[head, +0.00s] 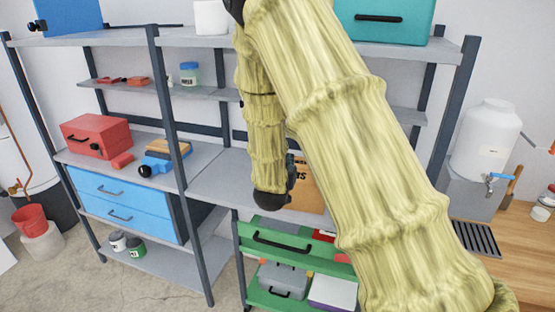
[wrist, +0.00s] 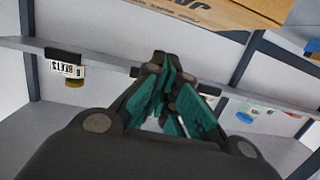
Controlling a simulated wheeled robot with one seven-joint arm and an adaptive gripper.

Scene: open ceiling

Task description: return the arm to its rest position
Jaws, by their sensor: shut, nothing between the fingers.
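My gripper (wrist: 162,62) shows in the wrist view. Its dark fingers with teal pads come together at the tips, with nothing between them. In the head view my arm, in a yellow-green sleeve, crosses the middle of the picture. A thinner part hangs down to a dark end in front of the shelving; the fingers cannot be made out there. The wrist picture appears upside down, with a cardboard box (wrist: 215,10) along its top edge, apart from the fingertips. My arm partly hides a cardboard box (head: 308,190) in the head view.
Grey shelving (head: 215,180) stands close behind my arm. It holds a red toolbox (head: 97,136), blue drawers (head: 120,208) and a teal case (head: 390,18). A green drawer cabinet (head: 275,242) with open drawers is below. A white water container (head: 487,140) stands right. Floor shows at lower left.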

